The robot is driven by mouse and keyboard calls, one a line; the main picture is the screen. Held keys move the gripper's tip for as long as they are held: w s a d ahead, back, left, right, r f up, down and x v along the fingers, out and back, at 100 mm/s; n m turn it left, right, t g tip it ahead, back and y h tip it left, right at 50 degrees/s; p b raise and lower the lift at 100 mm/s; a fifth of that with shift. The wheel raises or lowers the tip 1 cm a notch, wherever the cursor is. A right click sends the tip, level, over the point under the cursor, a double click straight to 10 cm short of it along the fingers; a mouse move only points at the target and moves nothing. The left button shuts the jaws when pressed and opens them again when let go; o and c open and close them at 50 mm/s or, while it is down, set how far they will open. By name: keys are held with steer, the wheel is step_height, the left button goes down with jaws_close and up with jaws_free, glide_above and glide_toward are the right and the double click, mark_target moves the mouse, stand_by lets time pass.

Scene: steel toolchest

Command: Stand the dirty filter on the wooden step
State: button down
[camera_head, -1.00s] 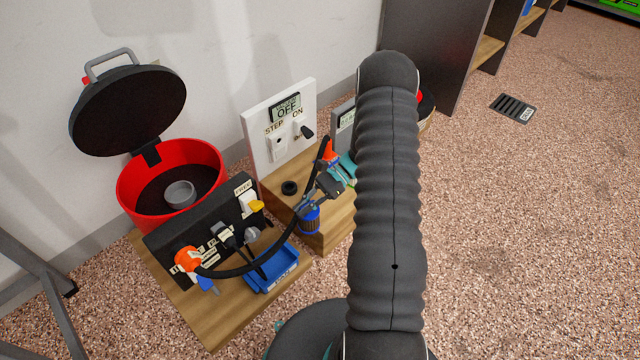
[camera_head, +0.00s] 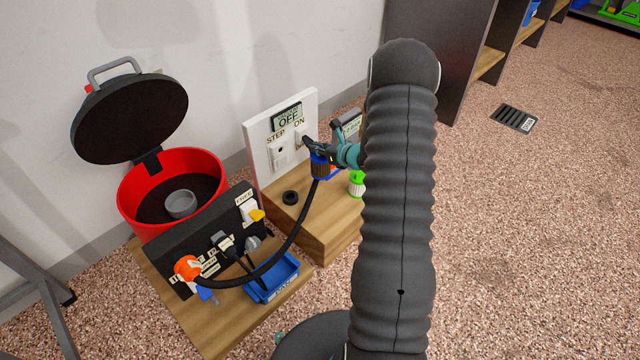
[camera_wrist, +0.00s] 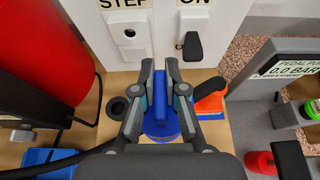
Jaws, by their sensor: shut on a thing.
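My gripper (camera_wrist: 160,95) is shut on the dirty filter, which has a blue cap and a dark ribbed body (camera_head: 319,168). The blue cap shows between the fingers in the wrist view (camera_wrist: 160,122). The filter looks roughly upright, in front of the white STEP/ON panel (camera_head: 282,140) and above the wooden step (camera_head: 318,222). I cannot tell how high it is over the wood. My arm hides the step's right part.
A black ring (camera_head: 290,197) lies on the step. An orange piece (camera_wrist: 210,105) is close beside the right finger. A black hose (camera_head: 296,236) runs up from an orange fitting (camera_head: 187,268) and passes close to the filter. A blue tray (camera_head: 272,280) and open red bin (camera_head: 140,200) are left.

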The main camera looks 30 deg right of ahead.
mark_target(318, 169)
step_height(318, 169, down, 9)
steer(key=shift+r+b, duration=0.1)
steer(key=shift+b, duration=0.35)
steer(key=shift+f, duration=0.25)
steer(key=c, duration=1.2)
jaws_free()
steer(key=shift+r, duration=0.1)
